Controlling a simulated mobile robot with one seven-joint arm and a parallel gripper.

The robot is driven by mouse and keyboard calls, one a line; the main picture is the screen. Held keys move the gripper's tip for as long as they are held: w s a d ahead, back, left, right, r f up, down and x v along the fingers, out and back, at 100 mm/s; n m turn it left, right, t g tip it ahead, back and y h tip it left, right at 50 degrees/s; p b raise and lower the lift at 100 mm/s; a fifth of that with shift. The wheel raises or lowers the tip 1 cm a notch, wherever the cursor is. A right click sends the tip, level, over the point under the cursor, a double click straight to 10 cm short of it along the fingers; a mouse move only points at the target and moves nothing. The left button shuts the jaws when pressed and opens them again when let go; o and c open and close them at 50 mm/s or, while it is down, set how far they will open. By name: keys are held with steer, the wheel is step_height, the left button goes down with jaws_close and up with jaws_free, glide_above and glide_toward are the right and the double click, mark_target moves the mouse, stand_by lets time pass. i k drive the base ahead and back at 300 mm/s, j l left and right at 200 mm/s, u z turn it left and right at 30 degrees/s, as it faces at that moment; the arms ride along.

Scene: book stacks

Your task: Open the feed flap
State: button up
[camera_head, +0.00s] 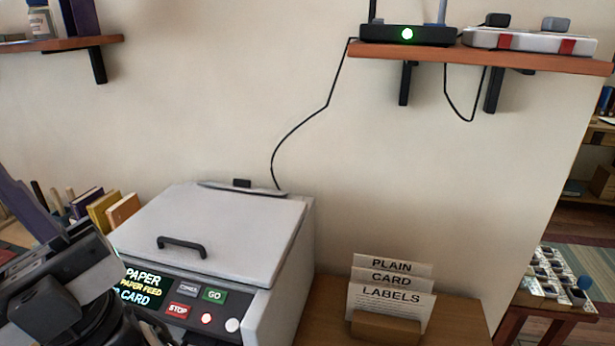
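A grey copier-like machine (278,300) stands on the wooden counter at the lower middle left. Its broad pale grey top flap (225,225) looks shut, lying flat on the body. A black bar handle (182,246) is fixed near the flap's front edge. The front panel has a lit display (140,287) reading PAPER, PAPER FEED and CARD, with a green GO button (214,295) and a red STOP button (178,310). Dark parts of my arm fill the lower left corner and cover the machine's left front. I cannot make out my gripper's fingertips; nothing of mine touches the handle.
A wooden holder (386,327) with PLAIN, CARD and LABELS sheets stands right of the machine. Books (104,210) stand behind it at left. A wall shelf (480,55) carries a router (408,34), whose cable hangs down behind the machine. Space above the flap is clear.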

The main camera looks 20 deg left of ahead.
mark_target(241, 184)
steer(key=k+j+z, duration=0.1)
steer(key=z, duration=0.35)
steer(key=k+j+z, duration=0.1)
steer(key=z, duration=0.4)
steer(key=k+j, duration=0.1)
steer(key=j, duration=0.3)
steer(key=k+j, duration=0.15)
steer(key=j, duration=0.25)
steer(key=i+j, duration=0.45)
steer(key=i, duration=0.1)
